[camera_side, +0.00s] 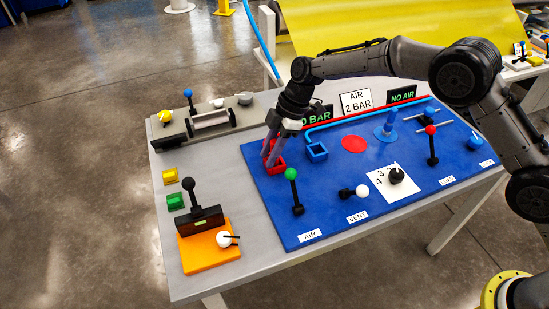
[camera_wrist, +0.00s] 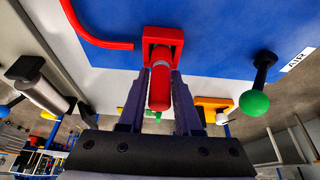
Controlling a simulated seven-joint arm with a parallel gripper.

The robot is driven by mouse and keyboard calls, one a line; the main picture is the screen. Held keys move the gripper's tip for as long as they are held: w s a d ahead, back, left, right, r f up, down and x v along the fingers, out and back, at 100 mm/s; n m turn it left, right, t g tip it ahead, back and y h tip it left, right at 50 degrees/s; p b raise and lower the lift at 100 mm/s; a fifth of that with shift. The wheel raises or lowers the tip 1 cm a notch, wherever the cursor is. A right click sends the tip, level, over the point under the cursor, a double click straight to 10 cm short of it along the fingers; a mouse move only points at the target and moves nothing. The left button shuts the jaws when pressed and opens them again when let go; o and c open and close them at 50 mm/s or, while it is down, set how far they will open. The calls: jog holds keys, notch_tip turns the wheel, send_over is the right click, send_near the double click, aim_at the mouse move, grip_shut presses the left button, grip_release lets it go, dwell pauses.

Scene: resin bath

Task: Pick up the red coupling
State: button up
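The red coupling is a short red cylinder (camera_wrist: 160,86) with a pale band near one end. In the wrist view it stands out from a red square holder (camera_wrist: 163,37). My gripper (camera_wrist: 162,76) has one finger on each side of the coupling, very close to it. I cannot tell whether the fingers press on it or leave a small gap. In the side view my gripper (camera_side: 272,158) points down into the red holder (camera_side: 281,167) at the board's back left corner. The coupling is hard to make out there, among the fingers.
A blue open holder (camera_side: 317,152) stands just right of the red one. A green-knobbed lever (camera_side: 292,175) rises in front. A red hose (camera_wrist: 95,38) runs near the holder. A grey fixture with a roller (camera_side: 210,120) is behind left. A red disc (camera_side: 354,144) lies flat on the board.

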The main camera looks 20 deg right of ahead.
grip_shut()
jog(key=shift+r, duration=0.1)
